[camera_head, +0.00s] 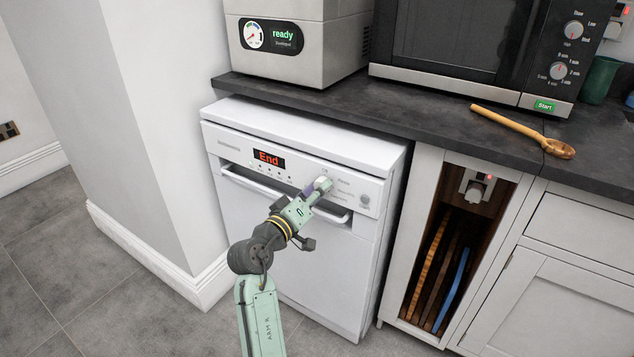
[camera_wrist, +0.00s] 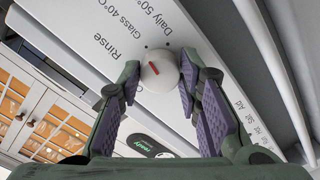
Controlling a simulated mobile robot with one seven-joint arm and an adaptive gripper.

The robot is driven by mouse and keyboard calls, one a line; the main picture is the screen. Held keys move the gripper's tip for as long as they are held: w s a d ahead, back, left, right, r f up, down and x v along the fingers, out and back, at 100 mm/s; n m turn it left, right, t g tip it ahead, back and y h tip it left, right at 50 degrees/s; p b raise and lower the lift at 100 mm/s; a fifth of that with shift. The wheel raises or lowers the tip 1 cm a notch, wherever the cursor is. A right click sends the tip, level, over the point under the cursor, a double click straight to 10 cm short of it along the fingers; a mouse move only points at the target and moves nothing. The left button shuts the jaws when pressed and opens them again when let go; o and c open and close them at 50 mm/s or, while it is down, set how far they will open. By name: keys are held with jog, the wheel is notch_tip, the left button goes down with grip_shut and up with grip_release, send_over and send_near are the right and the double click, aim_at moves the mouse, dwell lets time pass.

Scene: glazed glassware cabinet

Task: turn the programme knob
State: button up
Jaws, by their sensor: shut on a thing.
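The white dishwasher (camera_head: 330,255) stands under the dark worktop, and its red display (camera_head: 268,159) reads "End". The programme knob (camera_wrist: 160,72) is round and white with a red pointer mark, seen close up in the wrist view. The mark points to the upper left in that view, on the side of the printed names "Rinse", "Glass 40" and "Daily 50". My gripper (camera_head: 322,186) is at the control panel. Its two purple-padded fingers are shut on the knob, one on each side. In the head view my gripper hides most of the knob.
The dishwasher's door handle bar (camera_head: 285,195) runs just below my gripper. A round button (camera_head: 365,200) sits to the right on the panel. A wooden spoon (camera_head: 525,130), a microwave (camera_head: 465,45) and a grey-white appliance reading "ready" (camera_head: 295,60) are on the worktop above.

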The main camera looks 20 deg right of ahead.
jog(key=n+p, duration=1.3)
jog(key=n, duration=0.7)
jog(key=shift+r+p, duration=0.15)
jog(key=shift+p, duration=0.25)
jog(key=shift+n, duration=0.4)
jog(key=o, duration=1.1)
jog(key=shift+o, duration=0.2)
jog(key=v, duration=1.2)
